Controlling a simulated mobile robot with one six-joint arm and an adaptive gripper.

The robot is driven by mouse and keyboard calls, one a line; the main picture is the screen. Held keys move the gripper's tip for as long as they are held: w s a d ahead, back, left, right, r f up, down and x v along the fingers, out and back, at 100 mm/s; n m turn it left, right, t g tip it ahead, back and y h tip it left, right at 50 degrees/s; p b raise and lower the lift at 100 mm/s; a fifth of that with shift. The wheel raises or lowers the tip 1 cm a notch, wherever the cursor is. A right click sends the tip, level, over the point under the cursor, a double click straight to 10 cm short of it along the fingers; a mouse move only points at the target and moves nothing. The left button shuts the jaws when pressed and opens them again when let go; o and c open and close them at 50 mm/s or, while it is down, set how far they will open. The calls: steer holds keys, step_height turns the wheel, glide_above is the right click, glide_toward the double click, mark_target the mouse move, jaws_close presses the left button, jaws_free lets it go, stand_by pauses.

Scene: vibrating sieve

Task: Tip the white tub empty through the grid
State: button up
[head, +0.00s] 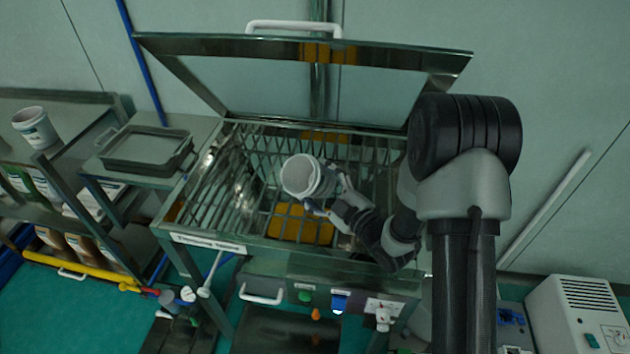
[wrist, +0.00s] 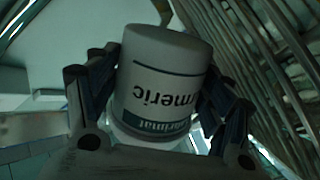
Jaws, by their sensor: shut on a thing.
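The white tub (head: 318,183) is in my gripper (head: 328,208), over the sieve's grid (head: 250,205). In the head view it is tilted, its open mouth facing left and up toward the camera; its inside looks pale, and I cannot tell whether anything is left in it. In the wrist view the tub (wrist: 160,75) sits between both fingers of my gripper (wrist: 165,95), and its label, with letters ending in "rmeric", reads upside down. The sieve's framed lid (head: 310,45) with a white handle stands raised behind the grid.
Another white tub (head: 35,127) stands on the shelf at the left. Buttons and a white valve (head: 383,318) line the sieve's front. A white machine (head: 580,312) stands at the lower right.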

steer(key=m+p, duration=0.1)
steer(key=r+m+p, duration=0.1)
steer(key=m+p, duration=0.1)
steer(key=p, duration=0.1)
steer(key=shift+w+d+r, duration=0.2)
steer(key=shift+w+d, duration=0.05)
steer(key=shift+d, duration=0.1)
steer(key=m, duration=0.2)
steer(key=w+d+r+m+p, duration=0.1)
steer(key=m, duration=0.1)
steer(key=m+p, duration=0.1)
steer(key=shift+w+d+r+m+g, duration=0.2)
steer(key=shift+d+r+m+g, duration=0.1)
steer(key=shift+d+m, duration=0.1)
steer(key=shift+a+r+p, duration=0.15)
steer(key=shift+r+p, duration=1.2)
steer(key=shift+r, duration=0.9)
